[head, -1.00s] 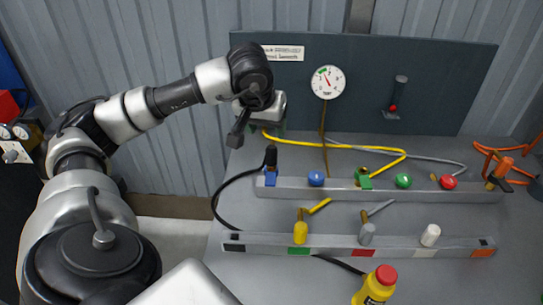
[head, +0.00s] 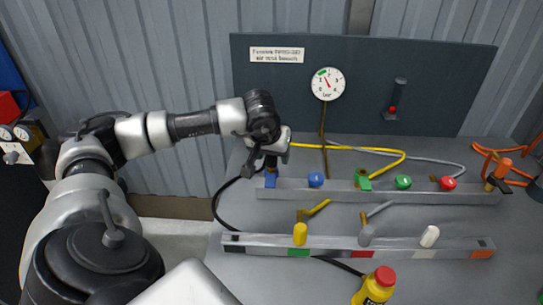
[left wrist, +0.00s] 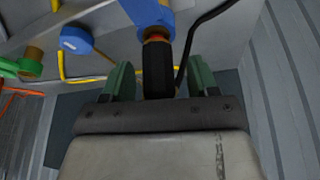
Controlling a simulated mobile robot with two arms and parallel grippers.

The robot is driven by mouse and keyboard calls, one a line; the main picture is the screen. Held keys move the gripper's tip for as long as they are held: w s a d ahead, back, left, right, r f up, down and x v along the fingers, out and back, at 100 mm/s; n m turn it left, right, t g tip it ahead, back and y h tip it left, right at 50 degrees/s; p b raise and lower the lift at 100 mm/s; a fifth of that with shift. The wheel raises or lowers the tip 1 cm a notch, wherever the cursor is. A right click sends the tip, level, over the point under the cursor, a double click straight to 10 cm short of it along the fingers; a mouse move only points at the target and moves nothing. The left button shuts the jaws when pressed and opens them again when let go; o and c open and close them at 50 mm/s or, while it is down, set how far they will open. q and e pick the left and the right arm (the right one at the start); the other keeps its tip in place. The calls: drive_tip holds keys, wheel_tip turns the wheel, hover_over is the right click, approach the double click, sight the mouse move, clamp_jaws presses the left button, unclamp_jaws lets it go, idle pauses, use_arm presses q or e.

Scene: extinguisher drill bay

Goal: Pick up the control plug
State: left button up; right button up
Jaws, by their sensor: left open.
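The control plug, seemingly the black one with the black hose, sits upright in the blue fitting (head: 270,181) at the left end of the back rail. In the left wrist view the black plug (left wrist: 158,68) stands between my left gripper's (left wrist: 160,78) two green fingers, with a gap on each side. The fingers are open, and the blue fitting (left wrist: 150,14) is beyond them. In the head view my left gripper (head: 272,160) is at the plug and mostly hides it. My right gripper is in neither view.
The back rail (head: 330,192) also carries blue, green and red knobs and a green fitting (head: 363,181). A front rail (head: 340,243) holds yellow, grey and white pegs. A gauge board (head: 440,75) rises behind.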

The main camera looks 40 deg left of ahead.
use_arm(q)
drive_tip(key=c, duration=1)
drive_tip(key=shift+r, duration=0.1)
drive_tip(key=shift+r, duration=0.45)
drive_tip(key=r, duration=0.3)
drive_tip(key=shift+d+r, duration=0.25)
drive_tip(key=shift+d, duration=0.15)
drive_tip(key=d+r, duration=0.2)
drive_tip(key=d, duration=0.1)
drive_tip(key=s+d+r, duration=0.1)
drive_tip(key=d+r, duration=0.1)
drive_tip(key=d, duration=0.2)
drive_tip(key=d+r, duration=0.2)
drive_tip(key=d, duration=0.1)
drive_tip(key=shift+s+d+r, duration=0.25)
drive_tip(key=shift+d, duration=0.15)
